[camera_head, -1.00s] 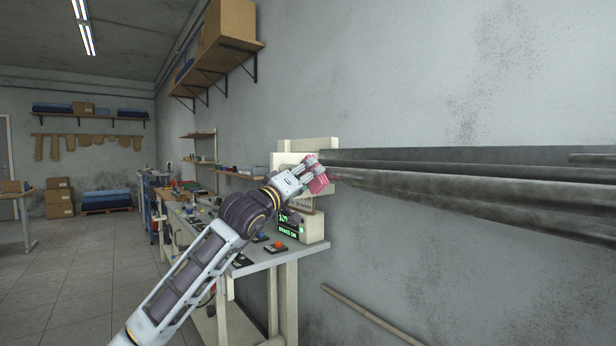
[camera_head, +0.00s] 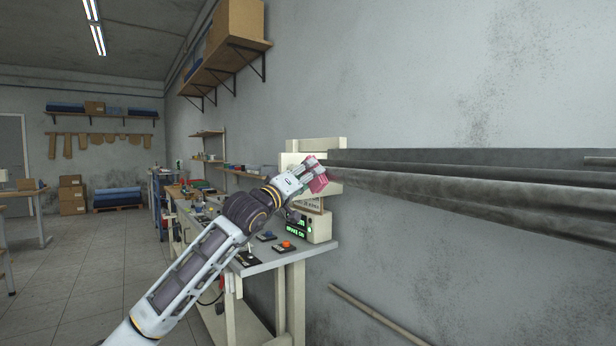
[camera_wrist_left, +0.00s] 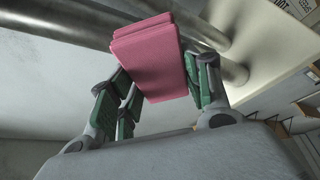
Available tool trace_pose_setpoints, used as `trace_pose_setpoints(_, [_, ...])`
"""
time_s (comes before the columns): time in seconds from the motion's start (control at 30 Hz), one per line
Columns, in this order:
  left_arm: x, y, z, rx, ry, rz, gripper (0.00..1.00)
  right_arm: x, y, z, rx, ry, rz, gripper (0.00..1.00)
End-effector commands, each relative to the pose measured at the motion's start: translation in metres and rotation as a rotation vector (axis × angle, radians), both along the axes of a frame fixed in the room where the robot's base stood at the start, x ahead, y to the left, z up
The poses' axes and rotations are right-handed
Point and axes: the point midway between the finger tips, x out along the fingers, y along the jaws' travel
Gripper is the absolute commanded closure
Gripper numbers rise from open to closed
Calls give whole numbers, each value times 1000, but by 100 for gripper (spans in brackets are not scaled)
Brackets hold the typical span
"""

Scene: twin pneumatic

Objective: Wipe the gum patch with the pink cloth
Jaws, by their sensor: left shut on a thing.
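The pink cloth (camera_head: 317,181) is a folded pad in my left gripper (camera_head: 309,172), beside the left ends of long grey rollers (camera_head: 460,180). In the left wrist view the cloth (camera_wrist_left: 150,55) sits between the green-padded fingers of my left gripper (camera_wrist_left: 160,98), which is shut on it. The rollers also show in the left wrist view (camera_wrist_left: 60,20), behind the cloth. I cannot tell whether the cloth touches a roller. I cannot make out the gum patch in either view. My right gripper is not in view.
A cream machine housing (camera_head: 318,146) holds the roller ends. Below it stand a box with a green lit display (camera_head: 296,228) and a workbench (camera_head: 283,256) with small buttons. A loose rod (camera_head: 375,315) slants low along the wall. The floor at left (camera_head: 90,270) is clear.

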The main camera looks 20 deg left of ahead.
Motion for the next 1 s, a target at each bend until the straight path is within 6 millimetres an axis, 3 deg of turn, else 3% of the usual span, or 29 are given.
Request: trace_pose_setpoints(1.0, [-43, 34, -1, 0, -2, 0, 71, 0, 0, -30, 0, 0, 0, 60])
